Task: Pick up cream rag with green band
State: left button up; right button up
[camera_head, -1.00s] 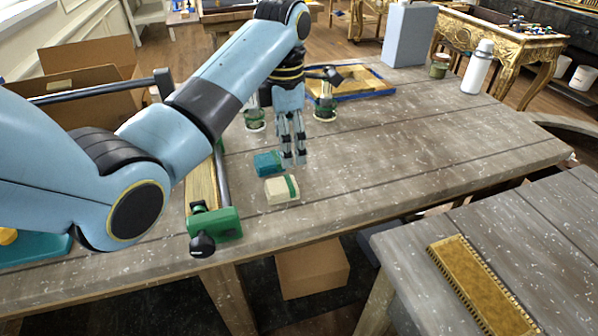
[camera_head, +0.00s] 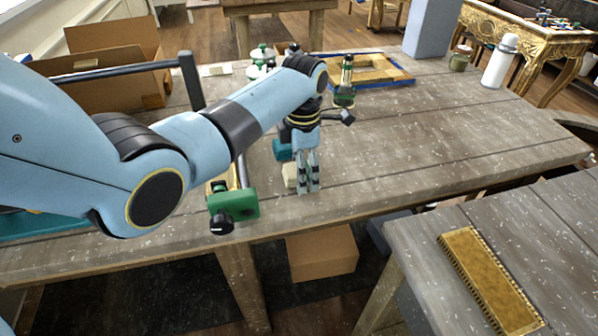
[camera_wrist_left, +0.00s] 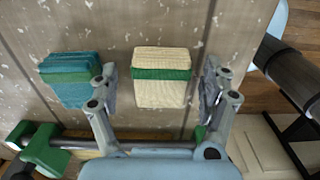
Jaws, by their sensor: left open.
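The cream rag with a green band (camera_wrist_left: 161,85) is a folded block lying on the wooden table. In the left wrist view it sits between the two open fingers of my left gripper (camera_wrist_left: 160,88), with a gap to the finger on the right and a narrower one on the left. In the head view the cream rag (camera_head: 290,176) is mostly hidden behind my left gripper (camera_head: 308,190), which points down at the table. My right gripper is in neither view.
A teal rag (camera_wrist_left: 70,78) lies just left of the cream rag, close to my left finger. A green clamp (camera_head: 233,205) with a bar stands at the table's front edge. A blue-edged tray (camera_head: 375,72) lies farther back.

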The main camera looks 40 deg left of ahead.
pick_arm(q)
jog(key=shift+c, duration=1.3)
jog(key=shift+s+r, duration=0.1)
jog(key=shift+c, duration=1.3)
jog(key=c, duration=0.4)
jog(key=shift+c, duration=0.7)
jog(key=shift+r, duration=0.35)
jog(key=r, duration=0.3)
jog(key=shift+d+r, duration=0.35)
jog(key=shift+d, duration=0.05)
jog(key=s+d+r+b, duration=0.1)
jog(key=s+d+r, duration=0.1)
jog(key=d+r, duration=0.4)
jog(key=d, duration=0.4)
jog(key=shift+d+r+b, duration=0.3)
jog(key=shift+d+b, duration=0.05)
jog(key=shift+b, duration=0.05)
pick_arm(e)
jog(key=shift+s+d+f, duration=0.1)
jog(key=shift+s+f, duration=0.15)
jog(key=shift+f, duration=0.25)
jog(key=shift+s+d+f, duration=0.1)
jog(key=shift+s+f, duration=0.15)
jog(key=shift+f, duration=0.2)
